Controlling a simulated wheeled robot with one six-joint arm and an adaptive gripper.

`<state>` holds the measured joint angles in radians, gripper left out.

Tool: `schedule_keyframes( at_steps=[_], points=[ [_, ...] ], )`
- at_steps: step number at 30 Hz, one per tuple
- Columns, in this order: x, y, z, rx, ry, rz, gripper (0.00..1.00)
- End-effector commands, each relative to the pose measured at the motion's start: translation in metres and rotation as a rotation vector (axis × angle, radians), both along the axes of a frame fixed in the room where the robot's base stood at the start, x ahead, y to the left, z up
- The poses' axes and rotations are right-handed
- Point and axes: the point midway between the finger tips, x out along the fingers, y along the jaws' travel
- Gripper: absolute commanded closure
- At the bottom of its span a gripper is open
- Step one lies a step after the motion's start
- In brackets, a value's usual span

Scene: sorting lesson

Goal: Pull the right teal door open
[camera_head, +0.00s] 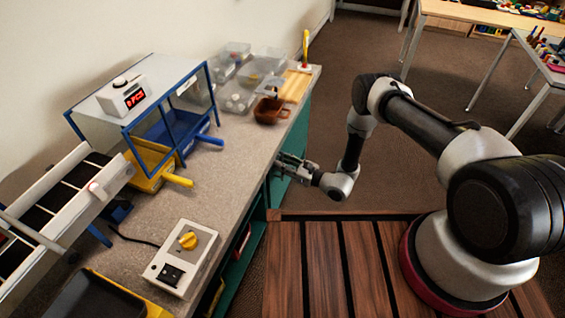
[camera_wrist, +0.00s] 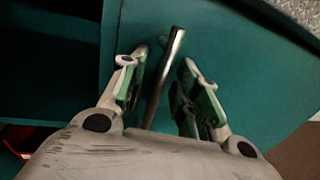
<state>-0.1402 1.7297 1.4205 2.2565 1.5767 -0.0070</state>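The right teal door (camera_wrist: 235,50) fills the middle and right of the wrist view. It also shows in the head view (camera_head: 298,135) below the counter's edge. Its metal bar handle (camera_wrist: 168,70) stands between the two fingers of my gripper (camera_wrist: 163,88). In the head view my gripper (camera_head: 284,166) is at the cabinet front, just below the counter's edge. I cannot tell whether the door is fully closed.
A dark open shelf space (camera_wrist: 50,60) lies left of the door, with something red (camera_wrist: 22,138) low in it. The counter (camera_head: 225,175) above holds a switch box (camera_head: 181,258), a blue-framed case (camera_head: 165,80), a brown container (camera_head: 271,110) and clear bins. Carpet (camera_head: 330,90) beyond the cabinet is clear.

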Motion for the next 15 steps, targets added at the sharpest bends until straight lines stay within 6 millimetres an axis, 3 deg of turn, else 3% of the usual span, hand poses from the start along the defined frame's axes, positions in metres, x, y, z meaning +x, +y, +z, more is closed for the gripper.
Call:
schedule_keyframes(
  at_steps=[6, 12, 15],
  points=[
    [0.0005, 0.0004, 0.0001, 0.000, 0.000, 0.000, 0.68],
    [0.0005, 0.0002, 0.0001, 0.000, 0.000, 0.000, 1.00],
    [0.0004, 0.0002, 0.0001, 0.000, 0.000, 0.000, 1.00]
  ],
)
